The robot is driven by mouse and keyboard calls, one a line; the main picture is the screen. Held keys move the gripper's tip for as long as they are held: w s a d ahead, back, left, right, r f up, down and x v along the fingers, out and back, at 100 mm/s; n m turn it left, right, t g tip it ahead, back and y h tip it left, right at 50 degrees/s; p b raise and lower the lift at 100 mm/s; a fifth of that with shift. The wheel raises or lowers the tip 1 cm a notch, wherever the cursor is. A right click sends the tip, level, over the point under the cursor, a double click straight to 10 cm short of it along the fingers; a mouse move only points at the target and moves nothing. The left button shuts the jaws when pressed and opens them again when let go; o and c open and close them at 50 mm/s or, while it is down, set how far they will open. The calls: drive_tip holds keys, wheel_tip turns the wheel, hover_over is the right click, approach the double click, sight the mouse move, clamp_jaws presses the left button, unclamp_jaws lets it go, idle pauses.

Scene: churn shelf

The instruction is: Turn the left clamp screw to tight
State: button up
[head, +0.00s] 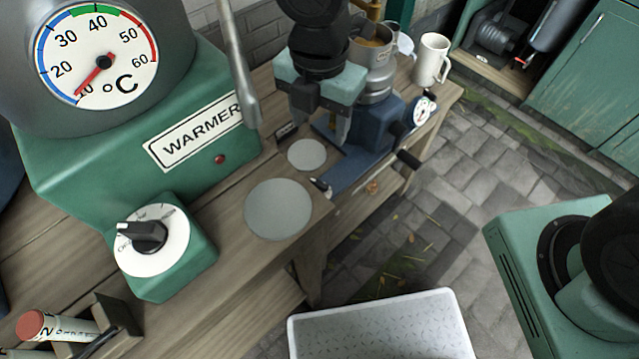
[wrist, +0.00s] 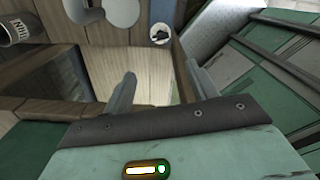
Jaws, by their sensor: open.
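My gripper (head: 321,138) is open and points down over the bench, beside a blue metal stand (head: 350,172). A small dark fitting with a pale tip (head: 320,185) sits at the stand's near left end. A black handle (head: 408,158) sticks out on its right. I cannot tell for certain which part is the left clamp screw; my gripper and arm hide part of the stand. In the wrist view my two fingers (wrist: 159,70) stand apart with nothing between them.
A green warmer (head: 120,150) with a black-and-white dial knob (head: 150,240) stands left. Two grey discs (head: 278,209) lie flat on the bench. A white mug (head: 431,60) stands at the back. A white speckled tray (head: 380,325) is at the front; paved floor lies right.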

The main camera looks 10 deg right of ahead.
sight(320, 183)
wheel_tip(320, 183, down, 17)
drive_tip(key=b, duration=0.4)
drive_tip(key=shift+b, duration=0.3)
drive_tip(key=c, duration=1)
